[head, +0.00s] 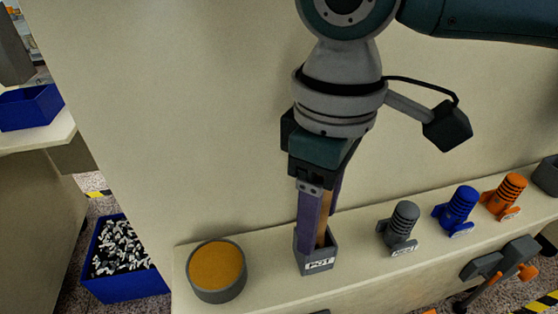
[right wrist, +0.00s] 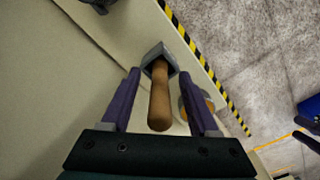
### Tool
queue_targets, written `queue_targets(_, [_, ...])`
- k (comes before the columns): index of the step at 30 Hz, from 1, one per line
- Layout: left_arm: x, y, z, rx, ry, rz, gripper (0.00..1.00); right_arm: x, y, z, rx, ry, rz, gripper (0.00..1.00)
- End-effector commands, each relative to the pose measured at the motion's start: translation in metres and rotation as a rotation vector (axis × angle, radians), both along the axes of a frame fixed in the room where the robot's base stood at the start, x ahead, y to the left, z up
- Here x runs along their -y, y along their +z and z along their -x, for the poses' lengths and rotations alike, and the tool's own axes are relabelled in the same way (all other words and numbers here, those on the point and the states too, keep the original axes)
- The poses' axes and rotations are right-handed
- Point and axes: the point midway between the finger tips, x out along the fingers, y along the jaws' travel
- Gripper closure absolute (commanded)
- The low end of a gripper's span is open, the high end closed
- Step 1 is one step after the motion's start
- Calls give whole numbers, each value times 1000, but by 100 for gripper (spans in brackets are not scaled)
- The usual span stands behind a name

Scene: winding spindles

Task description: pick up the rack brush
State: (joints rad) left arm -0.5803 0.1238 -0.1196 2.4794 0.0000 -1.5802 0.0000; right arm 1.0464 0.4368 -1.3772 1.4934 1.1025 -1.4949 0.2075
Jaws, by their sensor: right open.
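The rack brush shows as a wooden handle (right wrist: 160,102) standing up out of a grey pot; in the head view its handle (head: 326,212) is partly hidden behind a finger. The brush's lower end is hidden in the pot (head: 318,264), which is labelled POT and stands on the ledge. My right gripper (right wrist: 159,76) is open, with its purple fingers on either side of the handle and a gap visible on both sides. In the head view the right gripper (head: 317,222) points down at the pot's mouth.
A round grey dish with an orange pad (head: 217,268) stands left of the pot. Grey (head: 400,226), blue (head: 458,209) and orange (head: 505,196) spindles stand to the right. A pale wall rises behind the ledge. A blue bin (head: 150,284) of small parts is on the floor.

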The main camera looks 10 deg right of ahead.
Motion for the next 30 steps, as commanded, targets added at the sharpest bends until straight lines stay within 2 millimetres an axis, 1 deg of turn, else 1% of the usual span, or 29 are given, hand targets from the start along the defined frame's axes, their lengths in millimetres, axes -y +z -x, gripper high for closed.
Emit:
queue_targets(1, [0, -3, 0, 0, 1, 1, 50, 0, -2, 0, 0, 0, 0, 39])
queue_targets(7, [2, 0, 0, 0, 5, 8, 50, 0, 0, 0, 0, 0, 0, 40])
queue_targets(23, [2, 0, 0, 1, 4, 8, 50, 0, 0, 0, -1, 0, -1, 100])
queue_targets(30, [1, 0, 0, 1, 1, 1, 50, 0, 0, 0, -1, 0, -1, 100])
